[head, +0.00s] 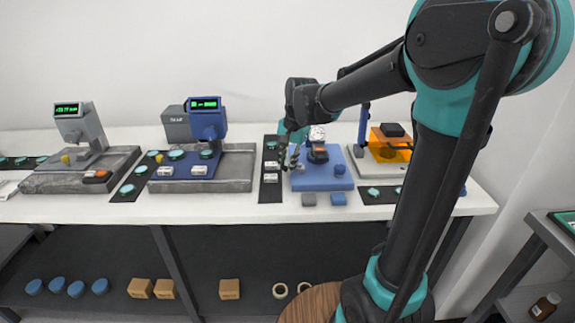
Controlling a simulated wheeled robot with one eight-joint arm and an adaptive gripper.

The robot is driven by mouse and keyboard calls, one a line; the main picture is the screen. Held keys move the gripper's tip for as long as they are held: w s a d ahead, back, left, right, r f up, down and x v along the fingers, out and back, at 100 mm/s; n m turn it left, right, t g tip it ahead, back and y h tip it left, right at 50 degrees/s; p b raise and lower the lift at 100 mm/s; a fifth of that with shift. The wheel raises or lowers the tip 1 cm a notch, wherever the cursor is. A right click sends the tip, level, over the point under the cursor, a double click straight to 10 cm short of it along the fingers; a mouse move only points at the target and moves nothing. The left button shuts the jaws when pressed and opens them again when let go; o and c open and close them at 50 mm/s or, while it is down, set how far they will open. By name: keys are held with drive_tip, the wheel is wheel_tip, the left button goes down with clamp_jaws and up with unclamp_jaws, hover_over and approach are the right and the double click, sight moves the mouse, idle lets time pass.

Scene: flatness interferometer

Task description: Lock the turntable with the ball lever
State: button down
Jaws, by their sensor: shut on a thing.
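My gripper (291,160) reaches down at the left edge of a blue-based instrument (322,181) on the bench. Its fingers are closed at a small part there, seemingly the ball lever, which the fingers mostly hide. The blue base carries a dark and orange block (318,154), a white dial-like part (317,132) and a small blue block (340,169). I cannot make out the turntable clearly at this size.
A dark mat (270,190) with small parts lies left of the blue base. An orange-shielded device (391,153) stands to the right. Blue (206,125) and grey (77,130) display instruments stand further left. Grey (309,199) and blue (339,199) blocks lie in front.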

drive_tip(key=shift+w, duration=0.1)
idle(0.3)
drive_tip(key=c, duration=1.4)
unclamp_jaws()
drive_tip(key=r, duration=0.4)
drive_tip(key=s+d+r, duration=0.1)
drive_tip(key=r, duration=0.3)
drive_tip(key=d+r, duration=0.1)
drive_tip(key=r, duration=0.3)
drive_tip(key=shift+s, duration=0.2)
drive_tip(key=shift+f, duration=0.1)
